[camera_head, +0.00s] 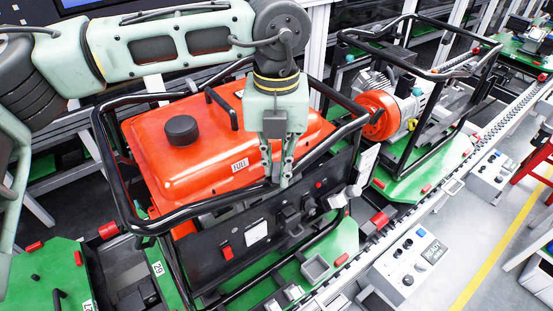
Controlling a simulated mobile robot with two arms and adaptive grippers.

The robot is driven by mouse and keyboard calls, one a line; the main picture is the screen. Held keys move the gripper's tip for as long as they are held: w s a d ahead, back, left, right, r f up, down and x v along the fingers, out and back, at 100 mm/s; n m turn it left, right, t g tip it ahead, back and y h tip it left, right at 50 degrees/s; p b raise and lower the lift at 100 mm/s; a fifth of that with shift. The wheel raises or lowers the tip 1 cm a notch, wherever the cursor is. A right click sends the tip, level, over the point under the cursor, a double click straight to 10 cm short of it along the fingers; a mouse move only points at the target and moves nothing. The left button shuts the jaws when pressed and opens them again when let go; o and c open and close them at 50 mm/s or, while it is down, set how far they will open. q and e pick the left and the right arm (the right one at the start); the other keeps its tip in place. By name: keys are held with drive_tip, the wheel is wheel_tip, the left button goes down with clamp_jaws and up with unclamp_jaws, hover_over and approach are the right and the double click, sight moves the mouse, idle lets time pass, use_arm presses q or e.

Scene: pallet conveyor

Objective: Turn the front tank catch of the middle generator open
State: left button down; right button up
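The middle generator has an orange tank (190,160) with a black cap (182,130) and a "FULL" label, inside a black tube frame (118,190). My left gripper (277,182) points down over the front right part of the tank, close to the frame's front top tube. Its two fingers stand a little apart, so it looks partly open, and I see nothing held between them. I cannot make out the front tank catch; the fingers and the tube cover that spot. My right gripper is not in view.
The dark control panel (255,232) is below the front tube. Another generator (385,105) without an orange tank stands on a green pallet (410,178) at the right. Control boxes (408,262) line the conveyor rail; grey floor lies beyond.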

sight(277, 166)
use_arm(q)
drive_tip(key=shift+d+f+m+b, duration=0.1)
drive_tip(key=shift+f+m+b, duration=0.1)
drive_tip(key=shift+m+b, duration=1.15)
drive_tip(key=shift+r+b, duration=0.2)
drive_tip(key=shift+b, duration=0.25)
drive_tip(key=shift+r, duration=0.1)
drive_tip(key=c, duration=2)
unclamp_jaws()
drive_tip(key=shift+s, duration=0.15)
drive_tip(key=shift+c, duration=0.2)
wheel_tip(277, 166, up, 12)
